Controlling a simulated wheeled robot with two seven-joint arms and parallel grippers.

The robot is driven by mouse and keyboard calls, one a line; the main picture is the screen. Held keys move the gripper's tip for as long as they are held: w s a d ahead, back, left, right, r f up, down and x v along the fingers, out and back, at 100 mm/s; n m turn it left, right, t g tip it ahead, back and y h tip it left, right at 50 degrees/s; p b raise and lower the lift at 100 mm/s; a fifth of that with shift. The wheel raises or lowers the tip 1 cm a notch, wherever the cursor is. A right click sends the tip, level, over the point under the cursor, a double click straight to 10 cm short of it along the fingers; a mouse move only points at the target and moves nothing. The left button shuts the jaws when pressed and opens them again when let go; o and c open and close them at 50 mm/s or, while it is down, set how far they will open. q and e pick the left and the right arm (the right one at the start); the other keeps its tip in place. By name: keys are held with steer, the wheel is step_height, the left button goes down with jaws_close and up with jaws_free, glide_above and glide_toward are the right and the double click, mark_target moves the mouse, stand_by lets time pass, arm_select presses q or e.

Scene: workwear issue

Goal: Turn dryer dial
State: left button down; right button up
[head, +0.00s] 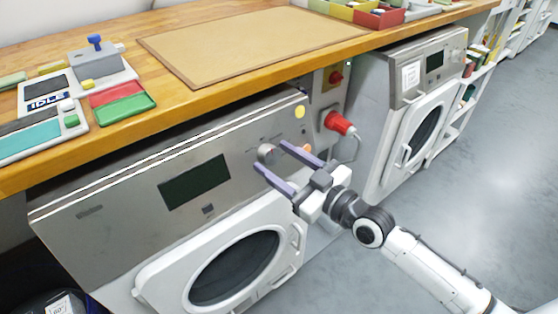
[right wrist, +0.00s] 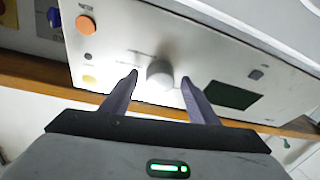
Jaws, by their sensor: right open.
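The dryer (head: 110,205) is the near machine with a steel front panel under the wooden counter. Its round grey dial (head: 266,153) sits on the panel, right of the dark display (head: 194,182). My right gripper (head: 281,156) is at the panel, its two purple fingers open around the dial area. In the right wrist view the dial (right wrist: 160,74) lies between the two fingertips (right wrist: 159,77), with a gap on both sides. I cannot tell how deep the fingers reach around it. My left gripper is not in view.
The dryer's round door (head: 235,268) is below. A second machine (head: 415,85) stands to the right. Grey floor (head: 480,200) is clear there.

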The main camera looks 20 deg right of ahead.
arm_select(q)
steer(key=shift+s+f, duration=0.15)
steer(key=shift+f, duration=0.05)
arm_select(e)
steer(key=c, duration=1)
